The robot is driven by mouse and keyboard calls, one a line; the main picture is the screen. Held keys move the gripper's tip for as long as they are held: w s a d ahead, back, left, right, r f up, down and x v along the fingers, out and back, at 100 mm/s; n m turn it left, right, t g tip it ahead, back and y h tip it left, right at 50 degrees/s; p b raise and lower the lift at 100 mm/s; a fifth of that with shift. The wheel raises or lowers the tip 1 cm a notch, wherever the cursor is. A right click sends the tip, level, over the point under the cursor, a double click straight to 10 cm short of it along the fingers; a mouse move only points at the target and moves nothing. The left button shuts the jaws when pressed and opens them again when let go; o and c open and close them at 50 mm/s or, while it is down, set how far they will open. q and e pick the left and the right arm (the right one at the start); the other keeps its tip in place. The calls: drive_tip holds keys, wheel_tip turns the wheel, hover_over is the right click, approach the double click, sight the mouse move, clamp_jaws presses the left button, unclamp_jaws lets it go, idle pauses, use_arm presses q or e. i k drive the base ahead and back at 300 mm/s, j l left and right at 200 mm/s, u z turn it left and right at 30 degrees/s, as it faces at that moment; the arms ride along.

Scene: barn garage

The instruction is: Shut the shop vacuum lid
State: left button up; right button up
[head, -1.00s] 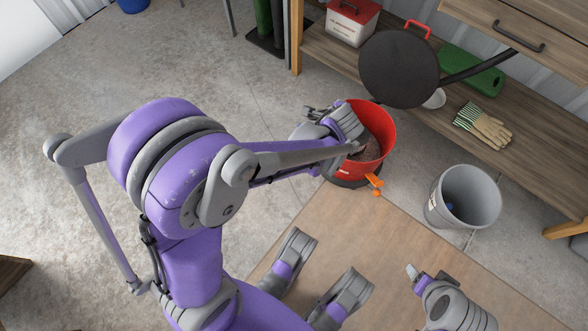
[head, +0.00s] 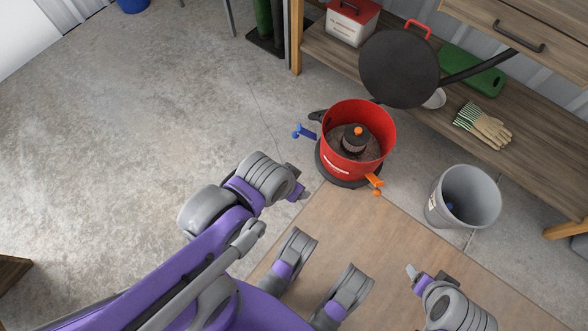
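The shop vacuum's red drum (head: 336,163) stands on the floor with its top open. A dark filter (head: 355,139) with an orange knob shows inside. The round black lid (head: 399,68), with a red handle (head: 418,30), is swung up and tilted back behind the drum. A blue latch (head: 305,132) sticks out at the drum's left and an orange latch (head: 374,181) at its front right. My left gripper (head: 298,183) is left of and in front of the drum, apart from it. My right gripper (head: 412,273) is low at right, away from the vacuum. Neither gripper's opening is clear.
A grey bucket (head: 466,198) stands right of the vacuum. A wooden shelf (head: 455,112) behind bears gloves (head: 483,126), a green case (head: 473,70) and a red-and-white box (head: 350,22). A brown mat (head: 340,220) lies in front. The concrete floor at left is clear.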

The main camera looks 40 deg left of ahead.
sight(401, 69)
drive_tip(key=i+l+u, duration=0.35)
drive_tip(key=l+u, duration=0.15)
drive_tip(key=i+l+u, duration=0.25)
drive_tip(key=l+u, duration=0.2)
drive_tip(key=l, duration=0.2)
drive_tip(key=i+j+z, duration=0.25)
drive_tip(key=i+j, duration=0.15)
